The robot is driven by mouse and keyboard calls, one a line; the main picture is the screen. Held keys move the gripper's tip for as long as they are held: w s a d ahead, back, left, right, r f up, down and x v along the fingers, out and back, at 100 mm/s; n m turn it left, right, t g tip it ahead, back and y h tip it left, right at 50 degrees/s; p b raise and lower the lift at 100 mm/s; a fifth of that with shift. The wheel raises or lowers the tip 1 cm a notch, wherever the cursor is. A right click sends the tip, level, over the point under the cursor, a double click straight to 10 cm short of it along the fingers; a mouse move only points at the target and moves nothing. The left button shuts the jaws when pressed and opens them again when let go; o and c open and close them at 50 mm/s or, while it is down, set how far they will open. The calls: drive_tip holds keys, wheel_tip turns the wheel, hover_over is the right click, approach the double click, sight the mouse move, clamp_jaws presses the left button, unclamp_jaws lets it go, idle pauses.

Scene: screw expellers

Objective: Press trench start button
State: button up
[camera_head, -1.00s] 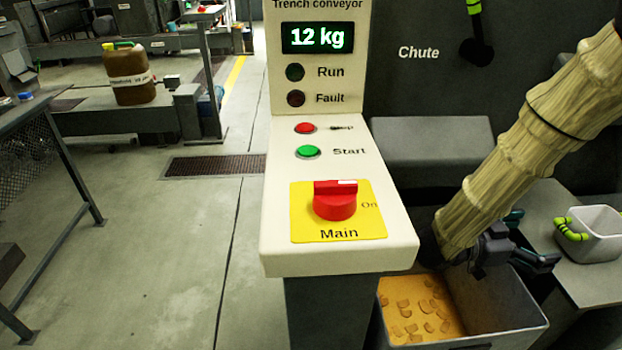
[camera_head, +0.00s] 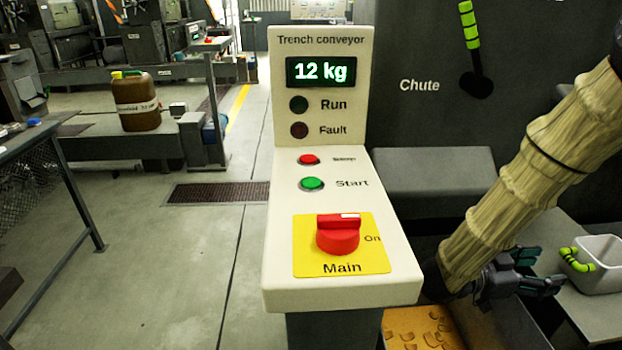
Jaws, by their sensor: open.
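The trench conveyor panel (camera_head: 289,260) stands in the middle of the view, a cream console with a sloped front. Its green Start button (camera_head: 312,184) sits below the red stop button (camera_head: 308,159). The red Main switch (camera_head: 338,235) sits on a yellow plate, by the word On. The display (camera_head: 321,71) reads 12 kg. The Run lamp (camera_head: 298,104) and Fault lamp (camera_head: 299,130) look dark. My gripper (camera_head: 553,270) is to the right of the panel, open and empty, well apart from the Start button.
A bin with brown pieces (camera_head: 420,325) lies below my arm. A white container with a green handle (camera_head: 600,262) stands on a grey surface at the right. The dark chute wall (camera_head: 420,120) is behind. A brown jug (camera_head: 137,104) stands far left. Floor left of the panel is clear.

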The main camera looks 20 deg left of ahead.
clamp_jaws()
idle(1.2)
